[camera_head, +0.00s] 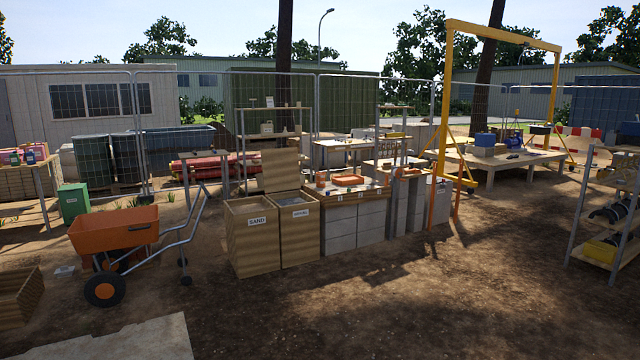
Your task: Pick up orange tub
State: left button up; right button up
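A shallow orange tub-like container (348,179) sits on the top of a counter of grey blocks (357,225) near the middle of the view. It is far from me and small, so its inside is hard to make out. Smaller orange items (321,180) stand to its left on the same counter. Neither of my grippers is in view.
Sand (252,245) and gravel (300,236) bins stand left of the counter. An orange wheelbarrow (115,232) is at left, a yellow gantry (447,100) behind right, and a shelf rack (605,215) at far right. Open dirt ground (400,310) lies in front.

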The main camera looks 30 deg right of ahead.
aim_at(321, 175)
jog(key=i+l+z, duration=0.3)
jog(key=i, duration=0.2)
jog(key=i+l+z, duration=0.2)
jog(key=i+z, duration=0.15)
jog(key=i, duration=0.2)
jog(key=i+z, duration=0.3)
jog(key=i, duration=4.2)
jog(key=l, duration=0.1)
